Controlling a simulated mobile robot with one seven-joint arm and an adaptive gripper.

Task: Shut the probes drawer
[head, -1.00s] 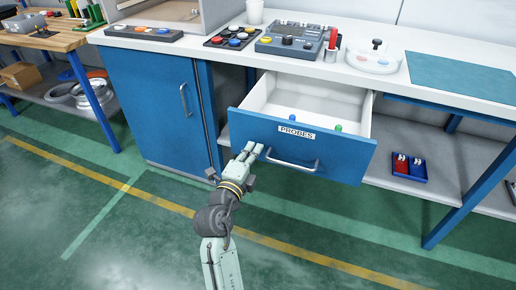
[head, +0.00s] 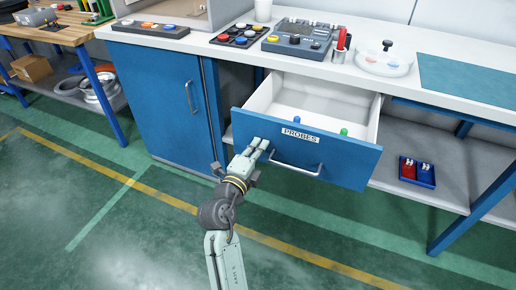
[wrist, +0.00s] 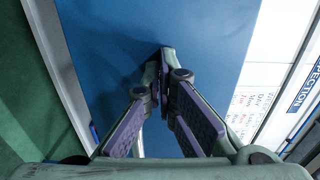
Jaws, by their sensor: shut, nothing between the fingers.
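The blue probes drawer (head: 345,160) stands open under the white bench top, with a PROBES label (head: 299,135) and a bar handle (head: 296,170) on its front. Its white inside (head: 325,100) shows a blue-topped and a green-topped item. My gripper (head: 262,146) is shut and empty, its fingertips at the left part of the drawer front, left of the handle. Whether they touch the front I cannot tell. In the wrist view my closed fingers (wrist: 166,58) point at a plain blue surface (wrist: 200,30).
A blue cabinet (head: 160,95) stands left of the drawer. Right of it is a lower shelf with a small blue tray (head: 425,182) of red and blue items. A blue table leg (head: 480,215) stands at right. The floor in front is clear.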

